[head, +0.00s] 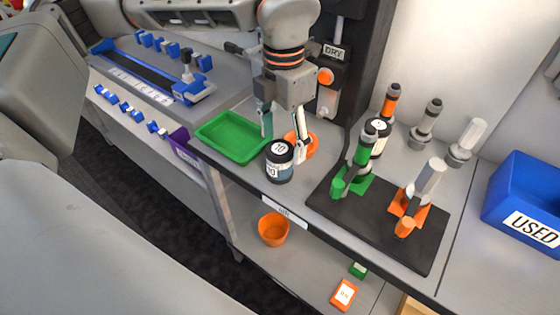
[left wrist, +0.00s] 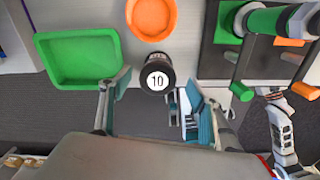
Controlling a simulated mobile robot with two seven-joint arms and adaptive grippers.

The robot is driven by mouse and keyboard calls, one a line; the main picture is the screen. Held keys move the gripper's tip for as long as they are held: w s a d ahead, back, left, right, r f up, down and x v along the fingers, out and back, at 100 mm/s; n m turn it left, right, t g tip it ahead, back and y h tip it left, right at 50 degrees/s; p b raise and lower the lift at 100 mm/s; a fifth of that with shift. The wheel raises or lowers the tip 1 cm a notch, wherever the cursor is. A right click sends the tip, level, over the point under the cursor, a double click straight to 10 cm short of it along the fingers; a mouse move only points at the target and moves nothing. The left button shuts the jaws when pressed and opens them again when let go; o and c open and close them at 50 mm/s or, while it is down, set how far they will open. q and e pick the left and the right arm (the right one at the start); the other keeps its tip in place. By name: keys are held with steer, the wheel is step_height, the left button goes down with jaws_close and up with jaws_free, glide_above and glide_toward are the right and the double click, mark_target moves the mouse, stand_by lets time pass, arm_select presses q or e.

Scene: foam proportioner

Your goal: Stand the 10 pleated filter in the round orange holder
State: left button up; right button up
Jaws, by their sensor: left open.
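The pleated filter (head: 279,162), a dark cylinder with a white "10" label, stands upright on the bench near its front edge. In the left wrist view the filter (left wrist: 157,75) shows its round top just beyond and between the fingertips. My left gripper (head: 284,148) is open, pointing down, its fingers to either side of and slightly behind the filter; it also shows in the left wrist view (left wrist: 157,84). I cannot tell whether they touch it. The round orange holder (head: 311,145) stands behind the filter, partly hidden by a finger. In the left wrist view the holder (left wrist: 151,16) looks empty.
A green tray (head: 232,137) lies left of the filter. A black board (head: 385,240) with green and orange fixtures stands to the right. A blue USED bin (head: 525,195) is far right. An orange bowl (head: 273,229) sits on the lower shelf. A grey jointed part (left wrist: 280,130) shows at right.

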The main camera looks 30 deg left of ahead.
mark_target(280, 148)
arm_select(q)
steer(key=f, duration=0.4)
steer(key=shift+s+a+f, duration=0.1)
steer(key=shift+s+a, duration=0.1)
steer(key=c, duration=1.3)
